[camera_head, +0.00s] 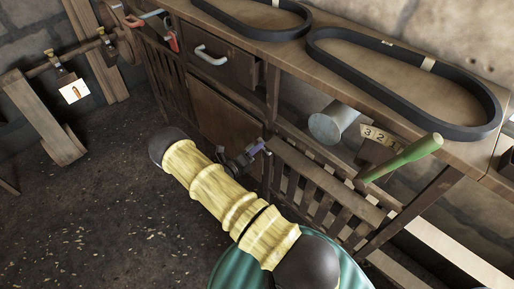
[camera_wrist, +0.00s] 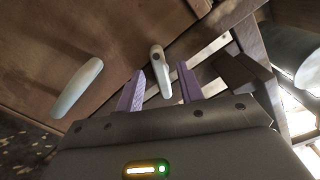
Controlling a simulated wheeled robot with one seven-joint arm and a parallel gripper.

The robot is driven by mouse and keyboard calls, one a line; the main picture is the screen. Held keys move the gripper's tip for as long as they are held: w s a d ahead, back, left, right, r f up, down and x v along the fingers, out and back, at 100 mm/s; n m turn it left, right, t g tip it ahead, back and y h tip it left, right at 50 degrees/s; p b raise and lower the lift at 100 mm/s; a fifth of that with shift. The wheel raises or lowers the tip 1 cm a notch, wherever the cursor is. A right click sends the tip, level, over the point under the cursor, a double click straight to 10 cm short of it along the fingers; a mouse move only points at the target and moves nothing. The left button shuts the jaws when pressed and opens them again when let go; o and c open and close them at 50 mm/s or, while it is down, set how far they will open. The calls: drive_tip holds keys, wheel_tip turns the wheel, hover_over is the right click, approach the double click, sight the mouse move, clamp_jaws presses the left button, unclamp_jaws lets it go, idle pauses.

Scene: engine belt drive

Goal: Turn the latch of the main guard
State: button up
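In the wrist view, a small pale-grey latch (camera_wrist: 163,75) with a dark pivot near its upper end hangs roughly upright at the edge of a brown wooden panel (camera_wrist: 95,40). My gripper (camera_wrist: 161,70) is open, its two purple fingers on either side of the latch with gaps showing. I cannot tell how deep the fingers reach around it. A pale handle (camera_wrist: 77,88) lies to the left. In the head view my gripper (camera_head: 256,150) is at the right edge of the lower cabinet panel (camera_head: 222,126); the latch is not discernible there.
Two black belts (camera_head: 470,122) lie on the bench top. A green-handled tool (camera_head: 405,156), a grey cylinder (camera_head: 326,126) and a numbered tag (camera_head: 378,136) are right of my gripper. A drawer with a white handle (camera_head: 211,55) is above. The floor at left is mostly clear.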

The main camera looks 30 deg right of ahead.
drive_tip(key=shift+w+d, duration=0.2)
drive_tip(key=shift+d, duration=0.4)
clamp_jaws()
